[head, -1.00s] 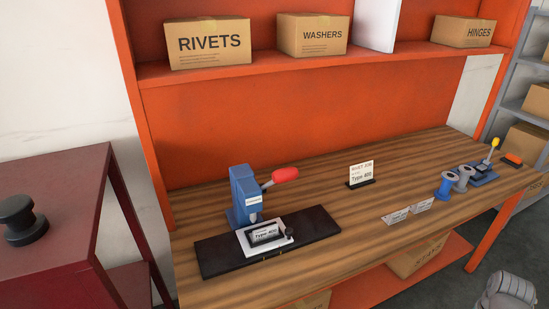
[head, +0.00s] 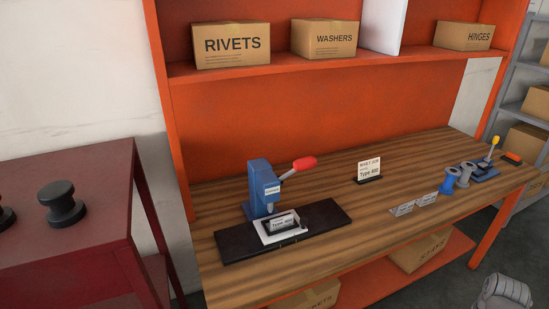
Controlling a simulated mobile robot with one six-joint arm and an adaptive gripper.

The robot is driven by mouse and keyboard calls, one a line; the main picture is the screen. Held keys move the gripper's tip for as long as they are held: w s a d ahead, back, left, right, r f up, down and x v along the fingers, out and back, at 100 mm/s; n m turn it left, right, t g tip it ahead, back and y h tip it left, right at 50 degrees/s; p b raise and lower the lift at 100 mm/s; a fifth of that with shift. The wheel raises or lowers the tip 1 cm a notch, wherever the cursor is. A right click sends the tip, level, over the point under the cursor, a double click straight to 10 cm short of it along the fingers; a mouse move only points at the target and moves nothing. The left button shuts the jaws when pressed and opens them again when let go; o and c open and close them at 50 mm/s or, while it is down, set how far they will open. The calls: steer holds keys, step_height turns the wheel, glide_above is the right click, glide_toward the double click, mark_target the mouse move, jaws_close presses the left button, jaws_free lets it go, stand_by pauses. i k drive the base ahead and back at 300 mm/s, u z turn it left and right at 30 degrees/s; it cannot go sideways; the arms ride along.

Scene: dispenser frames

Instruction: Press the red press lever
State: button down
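The red press lever (head: 304,163) is the red grip on a metal arm at the right of the blue press (head: 260,188). It points up and to the right. The press stands on a black base plate (head: 327,213) on the wooden bench. A white plate with a card reading "Type 400" (head: 282,224) sits at the front of the press. A grey rounded part, perhaps of my own arm, shows at the lower right edge, apart from the press. My gripper's fingers are not in view.
A card stand (head: 369,170), two spools (head: 448,181) and a smaller blue tool with a yellow-tipped lever (head: 495,141) stand to the right. A dark red cabinet (head: 85,215) with a black knob is at left. Bench wood (head: 390,190) around the card stand is mostly clear.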

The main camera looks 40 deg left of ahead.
mark_target(310, 162)
steer(key=k, duration=1.45)
steer(key=u, duration=1.3)
steer(key=i, duration=1.05)
